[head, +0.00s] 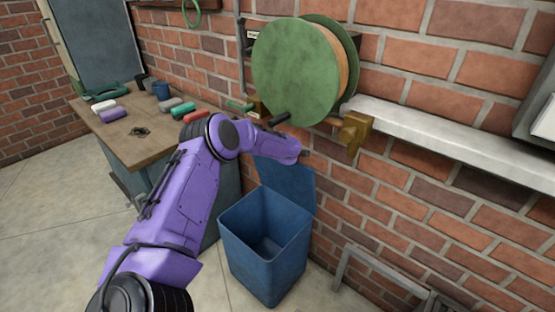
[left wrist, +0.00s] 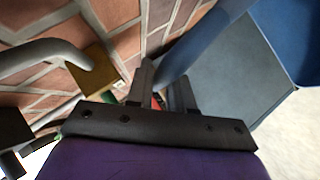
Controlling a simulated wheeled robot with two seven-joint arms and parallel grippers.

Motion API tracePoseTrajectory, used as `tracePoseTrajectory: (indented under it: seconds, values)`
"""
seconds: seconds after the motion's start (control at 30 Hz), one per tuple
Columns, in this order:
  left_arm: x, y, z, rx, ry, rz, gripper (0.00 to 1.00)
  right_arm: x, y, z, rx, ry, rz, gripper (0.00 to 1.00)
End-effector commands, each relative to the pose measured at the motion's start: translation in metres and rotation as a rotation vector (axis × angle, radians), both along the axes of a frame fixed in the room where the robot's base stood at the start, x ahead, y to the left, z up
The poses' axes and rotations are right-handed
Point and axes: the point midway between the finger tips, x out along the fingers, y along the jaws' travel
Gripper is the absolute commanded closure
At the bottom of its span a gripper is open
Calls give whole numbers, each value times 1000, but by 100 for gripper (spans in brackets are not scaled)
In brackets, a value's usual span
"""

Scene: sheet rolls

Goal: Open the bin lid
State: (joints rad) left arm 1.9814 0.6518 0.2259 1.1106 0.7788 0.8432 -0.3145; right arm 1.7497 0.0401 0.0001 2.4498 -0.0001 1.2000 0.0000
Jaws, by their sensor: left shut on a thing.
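The blue bin (head: 262,262) stands on the floor against the brick wall, its top open and its inside looking empty. Its blue lid (head: 290,184) stands raised, nearly upright, at the back by the wall. My purple left arm reaches over from the left, and its gripper end is at the lid's upper edge, mostly hidden in the head view. In the left wrist view my left gripper (left wrist: 162,84) is shut on the lid (left wrist: 205,42), which runs up from between the fingers. My right gripper is not in view.
A large green reel (head: 292,68) hangs on the wall just above the lid, with a brass bracket (head: 355,134) beside it. A wooden bench (head: 140,150) with several small rolls is at left. A grey shelf (head: 440,135) runs right; a grey frame (head: 385,270) stands below.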

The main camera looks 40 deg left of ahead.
Motion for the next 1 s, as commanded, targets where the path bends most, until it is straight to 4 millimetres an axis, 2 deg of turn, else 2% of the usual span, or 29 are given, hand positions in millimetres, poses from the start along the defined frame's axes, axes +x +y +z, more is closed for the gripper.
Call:
tracePoseTrajectory:
  seconds: [0.1, 0.33, 0.87, 0.9, 0.93, 1.0]
  values:
    - [16, 1, 0, 3, -2, 2, 100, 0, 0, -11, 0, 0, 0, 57]
    - [36, 1, 5, 3, -1, -1, 100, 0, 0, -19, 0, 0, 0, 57]
    - [43, 0, 7, 2, 1, -1, 100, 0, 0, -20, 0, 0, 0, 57]
    - [43, 0, 7, 2, 1, -1, 69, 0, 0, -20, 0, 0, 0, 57]
    - [43, 0, 7, 2, 1, -1, 59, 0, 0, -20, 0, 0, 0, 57]
    - [43, 0, 7, 2, 2, -2, 59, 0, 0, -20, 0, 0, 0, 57]
